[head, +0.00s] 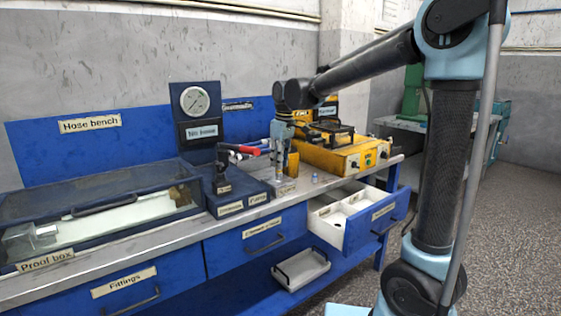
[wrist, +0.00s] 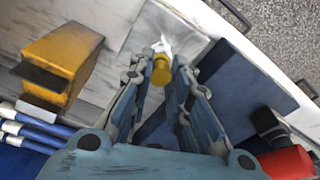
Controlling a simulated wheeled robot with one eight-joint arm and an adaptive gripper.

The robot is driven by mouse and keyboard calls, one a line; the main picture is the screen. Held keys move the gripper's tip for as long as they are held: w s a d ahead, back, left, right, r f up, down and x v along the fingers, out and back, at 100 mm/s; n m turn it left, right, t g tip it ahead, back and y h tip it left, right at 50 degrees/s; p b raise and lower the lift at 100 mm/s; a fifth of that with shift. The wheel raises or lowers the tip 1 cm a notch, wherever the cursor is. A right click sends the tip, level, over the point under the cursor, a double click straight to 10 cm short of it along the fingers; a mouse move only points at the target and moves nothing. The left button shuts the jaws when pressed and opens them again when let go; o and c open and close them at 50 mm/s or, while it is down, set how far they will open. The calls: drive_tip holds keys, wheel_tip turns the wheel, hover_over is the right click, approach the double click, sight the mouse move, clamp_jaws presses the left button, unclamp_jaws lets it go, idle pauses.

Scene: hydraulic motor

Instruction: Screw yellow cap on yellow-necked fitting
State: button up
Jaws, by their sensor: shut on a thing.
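My gripper (wrist: 161,75) points down at the bench, its two fingers closed around a small yellow round piece, which looks like the yellow cap (wrist: 161,71). A pale, bright metallic shape (wrist: 162,46) shows just beyond the yellow piece. I cannot tell whether this is the fitting, or whether the cap touches it; no separate yellow neck is visible. In the head view my gripper (head: 279,172) is low over a small labelled grey block (head: 286,187) at the bench's front, and the cap is too small to make out.
A yellow holder (wrist: 62,62) stands close to the gripper's left in the wrist view. A red-handled tool (head: 245,150) stands on a dark blue base beside it. A yellow machine (head: 335,155) is behind right. A small grey-blue piece (head: 315,178) lies on the bench. A drawer (head: 350,215) stands open.

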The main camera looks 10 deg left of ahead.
drive_tip(key=m, duration=0.4)
drive_tip(key=shift+f, duration=0.1)
drive_tip(key=shift+s+m+h, duration=0.1)
drive_tip(key=shift+m+h, duration=0.2)
drive_tip(key=shift+m, duration=0.6)
drive_tip(key=shift+m+t, duration=0.3)
drive_tip(key=shift+m, duration=0.5)
drive_tip(key=m, duration=0.3)
drive_tip(key=shift+m, duration=0.3)
drive_tip(key=shift+a+h, duration=0.1)
drive_tip(key=shift+h, duration=0.2)
